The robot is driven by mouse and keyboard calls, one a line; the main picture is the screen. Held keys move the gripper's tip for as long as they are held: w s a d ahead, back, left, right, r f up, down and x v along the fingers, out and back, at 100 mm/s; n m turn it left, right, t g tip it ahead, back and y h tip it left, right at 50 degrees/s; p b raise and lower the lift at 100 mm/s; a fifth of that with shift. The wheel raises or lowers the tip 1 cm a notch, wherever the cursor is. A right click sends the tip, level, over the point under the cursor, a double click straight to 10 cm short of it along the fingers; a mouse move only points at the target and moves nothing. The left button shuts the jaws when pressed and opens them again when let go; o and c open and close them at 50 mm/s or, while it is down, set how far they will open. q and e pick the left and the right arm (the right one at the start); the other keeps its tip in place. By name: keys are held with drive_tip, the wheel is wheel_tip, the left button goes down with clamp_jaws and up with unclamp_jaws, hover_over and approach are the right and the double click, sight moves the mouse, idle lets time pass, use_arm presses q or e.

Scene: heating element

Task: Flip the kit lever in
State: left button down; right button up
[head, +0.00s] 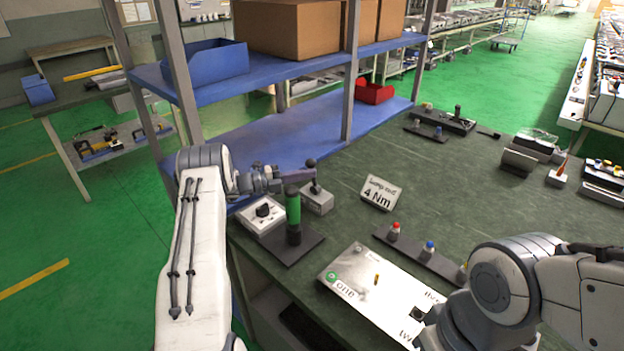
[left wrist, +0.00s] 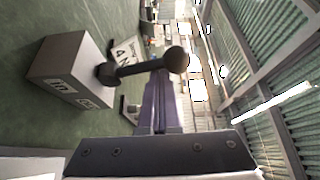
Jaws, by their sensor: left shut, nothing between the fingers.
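The kit lever is a small grey box (head: 317,201) with a dark stick and a black ball knob (head: 311,163), at the table's far-left part. The stick stands near upright, leaning slightly left in the head view. In the left wrist view the box (left wrist: 68,68) carries a label reading "In" and a second, partly legible label; the knob (left wrist: 176,60) is in front of my fingers. My left gripper (head: 310,174) is shut and empty, with its fingertips (left wrist: 158,82) right beside the stick below the knob. I cannot tell whether they touch. My right gripper is out of view; only its arm shows.
A button strip (head: 412,254) and a white panel (head: 360,280) lie nearer. Blue shelving (head: 290,130) rises behind.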

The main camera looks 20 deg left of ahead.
use_arm(q)
drive_tip(key=shift+w+a+f+b, duration=0.1)
drive_tip(key=shift+a+f+b, duration=0.1)
drive_tip(key=shift+a, duration=0.2)
drive_tip(key=shift+w+a+f+b, duration=0.1)
drive_tip(key=shift+a+b, duration=0.1)
drive_tip(key=shift+a, duration=0.15)
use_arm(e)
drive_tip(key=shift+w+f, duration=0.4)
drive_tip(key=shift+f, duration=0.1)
use_arm(q)
drive_tip(key=shift+a, duration=0.15)
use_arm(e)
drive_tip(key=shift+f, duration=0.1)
